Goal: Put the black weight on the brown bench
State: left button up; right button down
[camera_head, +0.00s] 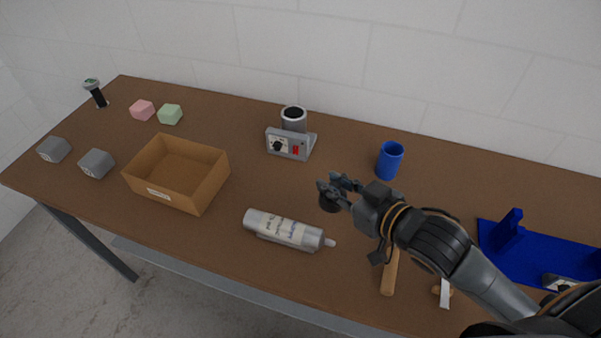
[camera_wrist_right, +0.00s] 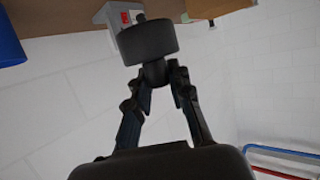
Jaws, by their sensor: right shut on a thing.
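My right gripper (camera_head: 338,184) is over the middle of the brown bench (camera_head: 235,225). It is shut on the black weight (camera_head: 330,201), a short dark cylinder. In the right wrist view the black weight (camera_wrist_right: 148,42) shows with a narrow neck, and the fingertips of my right gripper (camera_wrist_right: 157,82) close on that neck. In the head view the weight appears above the bench top, but I cannot tell how large the gap is. My left gripper is not in view.
An open cardboard box (camera_head: 205,187), grey blocks (camera_head: 96,163) and a blue stand (camera_head: 530,255) are farther off. Bare bench lies between tube and device.

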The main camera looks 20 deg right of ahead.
jog(key=w+d+f+b, duration=0.1)
jog(key=w+f+b, duration=0.2)
jog(key=w+b, duration=0.1)
jog(key=w+d+f+b, duration=0.2)
jog(key=w+f+b, duration=0.1)
jog(key=w, duration=0.1)
jog(key=w+d+f+b, duration=0.2)
jog(key=w+f+b, duration=0.1)
jog(key=w+b, duration=0.1)
jog(key=shift+w+d+f+b, duration=0.1)
jog(key=shift+w+f+b, duration=0.1)
jog(key=shift+w+b, duration=0.1)
jog(key=shift+f, duration=1.65)
jog(key=c, duration=1.6)
grip_release()
jog(key=shift+f, duration=0.25)
jog(key=o, duration=0.4)
